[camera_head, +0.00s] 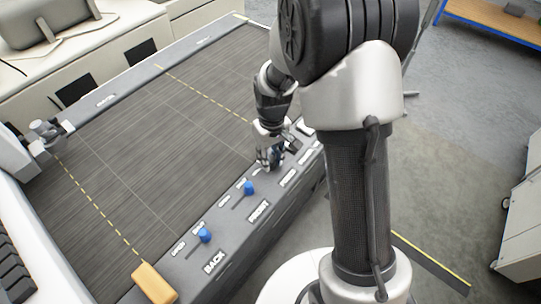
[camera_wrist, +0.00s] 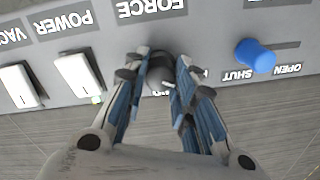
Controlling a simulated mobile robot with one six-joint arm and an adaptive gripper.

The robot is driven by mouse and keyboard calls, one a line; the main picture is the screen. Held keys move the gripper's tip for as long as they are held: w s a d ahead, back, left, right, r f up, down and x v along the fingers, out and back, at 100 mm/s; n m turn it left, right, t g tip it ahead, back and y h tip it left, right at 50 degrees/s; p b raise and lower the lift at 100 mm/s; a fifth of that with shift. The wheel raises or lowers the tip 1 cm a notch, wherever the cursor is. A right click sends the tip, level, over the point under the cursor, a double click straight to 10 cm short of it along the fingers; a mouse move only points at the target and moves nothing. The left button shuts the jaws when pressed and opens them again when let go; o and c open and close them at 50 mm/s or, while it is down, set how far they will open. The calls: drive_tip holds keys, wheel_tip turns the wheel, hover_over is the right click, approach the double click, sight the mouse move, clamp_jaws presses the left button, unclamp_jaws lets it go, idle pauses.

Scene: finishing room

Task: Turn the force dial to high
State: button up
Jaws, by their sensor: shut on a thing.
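The force dial (camera_wrist: 160,70) is a dark knob on the grey control panel (camera_wrist: 215,15), below the upside-down FORCE label in the wrist view. My gripper (camera_wrist: 160,85) is shut on the dial, with one blue-padded finger on each side of it. The fingers hide much of the dial and most of its scale, so I cannot tell its setting. In the head view my gripper (camera_head: 268,163) is down at the panel along the table edge, and it hides the dial there.
White rocker switches, POWER (camera_wrist: 78,77) and VAC (camera_wrist: 19,86), sit left of the dial in the wrist view. A blue slider knob (camera_wrist: 256,56) sits to its right. The head view shows another blue knob (camera_head: 205,235) and a yellow-orange block (camera_head: 153,283). The dark tabletop (camera_head: 150,140) is clear.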

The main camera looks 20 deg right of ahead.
sight(271, 158)
idle(0.5)
drive_tip(key=o, duration=1.1)
drive_tip(key=shift+d+r, duration=0.15)
drive_tip(key=shift+r, duration=5.9)
